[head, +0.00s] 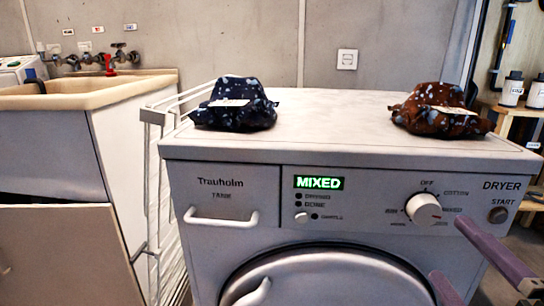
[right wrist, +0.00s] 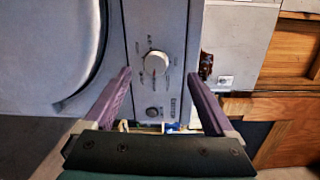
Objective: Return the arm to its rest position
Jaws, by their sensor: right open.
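My right gripper (head: 448,250) shows at the lower right of the head view, its two purple fingers spread apart in front of the dryer's front panel. In the right wrist view the gripper (right wrist: 161,76) is open and empty, with the dryer's round knob (right wrist: 155,62) seen between the fingers. The same knob (head: 423,208) shows in the head view, and the dryer's display (head: 319,183) reads MIXED in green. My left gripper is not in view.
The dryer (head: 330,150) fills the middle. A dark blue patterned bundle (head: 236,110) and a brown patterned bundle (head: 437,112) lie on its top. A drying rack (head: 160,190) and a sink (head: 110,90) stand at left. A wooden shelf (head: 517,109) with bottles is at right.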

